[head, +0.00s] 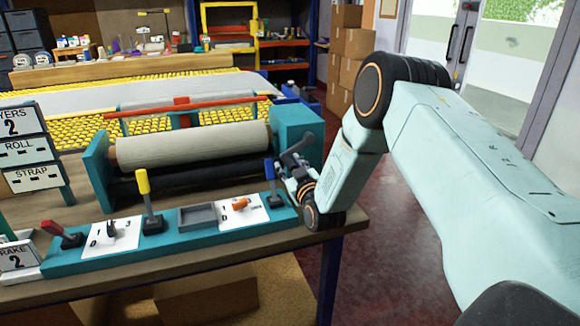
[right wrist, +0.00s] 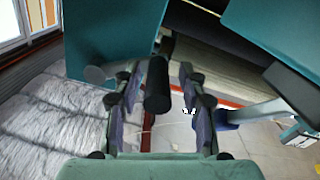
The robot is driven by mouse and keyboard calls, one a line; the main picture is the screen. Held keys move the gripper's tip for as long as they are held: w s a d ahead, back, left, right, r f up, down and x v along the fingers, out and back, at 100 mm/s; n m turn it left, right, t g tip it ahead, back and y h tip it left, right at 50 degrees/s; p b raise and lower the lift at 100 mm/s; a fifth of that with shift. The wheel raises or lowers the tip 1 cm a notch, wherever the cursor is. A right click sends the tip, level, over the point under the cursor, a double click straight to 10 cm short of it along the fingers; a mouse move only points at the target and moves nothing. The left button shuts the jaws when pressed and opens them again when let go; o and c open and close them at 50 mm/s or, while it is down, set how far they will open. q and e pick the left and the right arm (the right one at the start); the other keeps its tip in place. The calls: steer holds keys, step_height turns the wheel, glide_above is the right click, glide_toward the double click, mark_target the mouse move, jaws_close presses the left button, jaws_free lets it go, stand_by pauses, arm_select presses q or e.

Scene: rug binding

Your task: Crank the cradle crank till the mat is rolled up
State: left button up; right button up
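The cradle (head: 97,170) is a teal stand with a beige rolled mat (head: 190,147) lying across it, above a dark roller. The crank (head: 298,148) is a grey arm on the right end of the cradle. In the right wrist view its black handle (right wrist: 157,85) stands between the fingers of my right gripper (right wrist: 158,100). The fingers are apart, with a visible gap on each side of the handle. In the head view my right gripper (head: 288,180) is at the crank, partly hidden by its own wrist. My left gripper is in neither view.
A teal control panel (head: 65,265) with red, yellow and blue levers runs along the bench front. The blue lever (head: 270,172) stands close to my right gripper. Signs (head: 20,150) stand at the left. Cardboard boxes (head: 352,45) are stacked behind; open floor lies right of the bench.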

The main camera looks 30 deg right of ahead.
steer(key=shift+s+r, duration=0.15)
steer(key=shift+s, duration=0.1)
steer(key=c, duration=0.4)
jaws_close()
steer(key=shift+w+a+r+m, duration=0.1)
steer(key=shift+w+r+m, duration=0.1)
steer(key=shift+r+m, duration=0.25)
